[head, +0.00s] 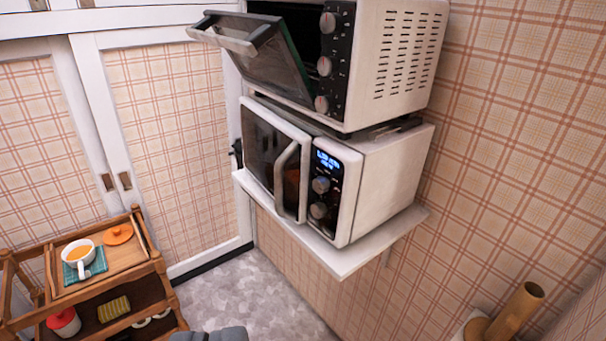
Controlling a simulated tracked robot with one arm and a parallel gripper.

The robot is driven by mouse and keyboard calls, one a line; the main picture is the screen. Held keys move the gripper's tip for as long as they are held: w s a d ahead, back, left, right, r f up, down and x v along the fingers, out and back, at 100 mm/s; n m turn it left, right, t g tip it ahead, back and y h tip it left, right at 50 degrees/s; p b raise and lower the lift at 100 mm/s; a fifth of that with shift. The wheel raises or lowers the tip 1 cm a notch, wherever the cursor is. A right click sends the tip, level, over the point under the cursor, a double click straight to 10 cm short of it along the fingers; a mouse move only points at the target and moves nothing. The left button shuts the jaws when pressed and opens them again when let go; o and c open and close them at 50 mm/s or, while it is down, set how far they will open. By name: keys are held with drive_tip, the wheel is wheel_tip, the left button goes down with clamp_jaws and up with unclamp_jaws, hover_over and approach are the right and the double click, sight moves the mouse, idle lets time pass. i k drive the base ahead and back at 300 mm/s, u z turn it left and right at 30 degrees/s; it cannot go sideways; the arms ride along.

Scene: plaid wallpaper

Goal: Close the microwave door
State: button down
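A white microwave (385,180) with a lit blue display and two knobs stands on a white wall shelf. Its dark glass door (265,150) with a curved pale handle (290,181) looks flush with the front or nearly so; I cannot tell if it is fully latched. On top of it sits a white oven (405,50) with three knobs. That oven's glass door (262,62) hangs open, tilted outward and down, with a handle along its outer edge. A grey part at the bottom edge is probably my gripper (210,334); its fingers do not show clearly. It is apart from both appliances.
The white shelf (345,263) juts from the plaid wall. A tan cylinder (516,308) stands at lower right. Grey floor (255,295) between is clear.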

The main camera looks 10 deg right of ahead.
sight(260, 152)
drive_tip(key=u, duration=0.2)
drive_tip(key=i, duration=1.15)
drive_tip(key=u, duration=0.6)
